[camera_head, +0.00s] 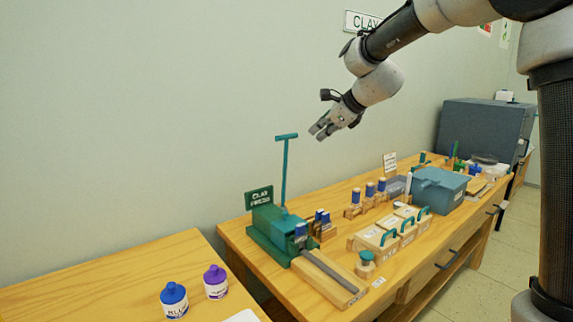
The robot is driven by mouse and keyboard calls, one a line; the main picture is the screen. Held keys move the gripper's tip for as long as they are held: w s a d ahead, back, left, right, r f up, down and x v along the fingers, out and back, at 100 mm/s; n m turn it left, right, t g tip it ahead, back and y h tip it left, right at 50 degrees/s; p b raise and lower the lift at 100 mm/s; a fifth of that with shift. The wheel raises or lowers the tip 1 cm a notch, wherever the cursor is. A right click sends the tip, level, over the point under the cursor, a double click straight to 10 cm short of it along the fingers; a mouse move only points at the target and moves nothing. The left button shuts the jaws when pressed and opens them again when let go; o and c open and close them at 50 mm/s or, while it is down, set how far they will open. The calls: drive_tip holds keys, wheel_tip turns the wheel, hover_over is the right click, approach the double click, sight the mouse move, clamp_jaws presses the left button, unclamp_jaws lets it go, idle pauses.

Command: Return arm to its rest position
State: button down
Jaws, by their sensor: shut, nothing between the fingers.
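My gripper (321,131) hangs in the air in the upper middle of the head view, with my arm reaching in from the upper right. Its fingers are shut and hold nothing. It is above the wooden table (235,240) and to the upper right of the green T-shaped handle (286,137) of the clay press (268,222). The gripper appears apart from the handle and everything on the table.
Wooden boxes with green handles (376,238), a blue-grey bin (438,190) and several blue-topped pieces stand on the table. A nearer table at left holds a blue-capped bottle (174,302) and a purple-capped bottle (215,284). A grey cabinet (482,128) stands at the back right.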

drive_tip(key=s+d+f+n+g+h, duration=0.1)
drive_tip(key=s+d+f+n+g, duration=0.2)
drive_tip(key=s+n, duration=0.35)
drive_tip(key=s+d+f+n+h, duration=0.1)
drive_tip(key=s+d+f+n, duration=0.35)
drive_tip(key=s+n, duration=0.2)
drive_tip(key=s+d+n+h, duration=0.1)
drive_tip(key=s+d+n, duration=0.1)
drive_tip(key=s+d, duration=0.3)
drive_tip(key=s+d+n+h, duration=0.2)
drive_tip(key=s+d, duration=0.4)
drive_tip(key=s, duration=0.7)
drive_tip(key=s+d+n+h, duration=0.1)
drive_tip(key=s+d+n, duration=0.3)
drive_tip(key=s, duration=0.5)
drive_tip(key=shift+d+f, duration=0.2)
drive_tip(key=shift+d, duration=1)
